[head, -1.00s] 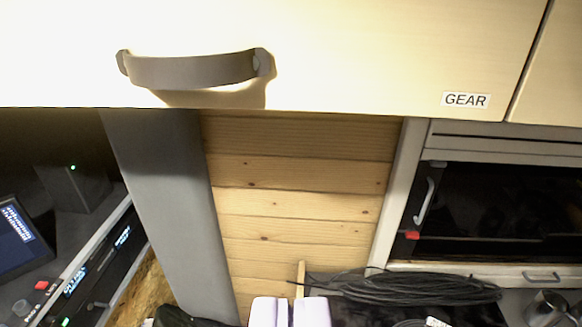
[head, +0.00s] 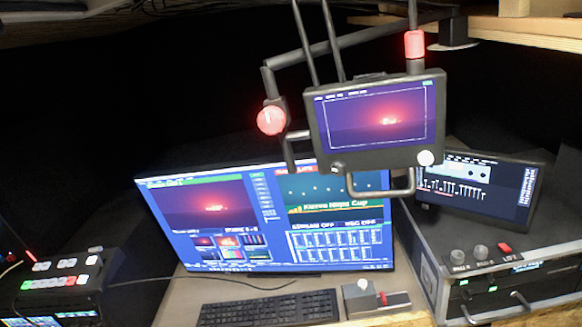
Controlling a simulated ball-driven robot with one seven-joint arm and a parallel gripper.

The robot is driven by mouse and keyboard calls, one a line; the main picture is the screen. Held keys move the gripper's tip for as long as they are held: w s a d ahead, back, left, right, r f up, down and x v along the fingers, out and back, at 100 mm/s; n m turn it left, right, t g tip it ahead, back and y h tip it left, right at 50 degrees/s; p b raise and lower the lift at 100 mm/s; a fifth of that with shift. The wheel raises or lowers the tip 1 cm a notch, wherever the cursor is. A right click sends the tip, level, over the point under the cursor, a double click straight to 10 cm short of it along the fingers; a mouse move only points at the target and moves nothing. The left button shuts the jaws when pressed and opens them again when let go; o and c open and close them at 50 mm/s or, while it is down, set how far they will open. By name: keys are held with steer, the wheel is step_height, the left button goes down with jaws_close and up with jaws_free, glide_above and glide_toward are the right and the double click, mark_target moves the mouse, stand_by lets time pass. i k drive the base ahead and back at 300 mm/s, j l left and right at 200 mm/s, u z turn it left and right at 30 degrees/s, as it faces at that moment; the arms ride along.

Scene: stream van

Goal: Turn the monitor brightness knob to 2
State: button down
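A small field monitor (head: 375,118) hangs on a dark jointed arm at upper centre and shows a red and purple picture. A pale round knob (head: 426,158) sits at its lower right corner. A darker small knob (head: 338,167) sits at its lower left corner. I cannot tell which one is the brightness knob, and no number or pointer mark can be read. My gripper is not in this view, so whether it is open or shut is not shown.
A large monitor (head: 262,220) stands on the desk behind a keyboard (head: 268,308). A rack case (head: 505,262) with knobs stands at right, a switcher (head: 62,280) at left.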

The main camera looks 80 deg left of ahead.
mark_target(338, 169)
steer(key=u, duration=1.35)
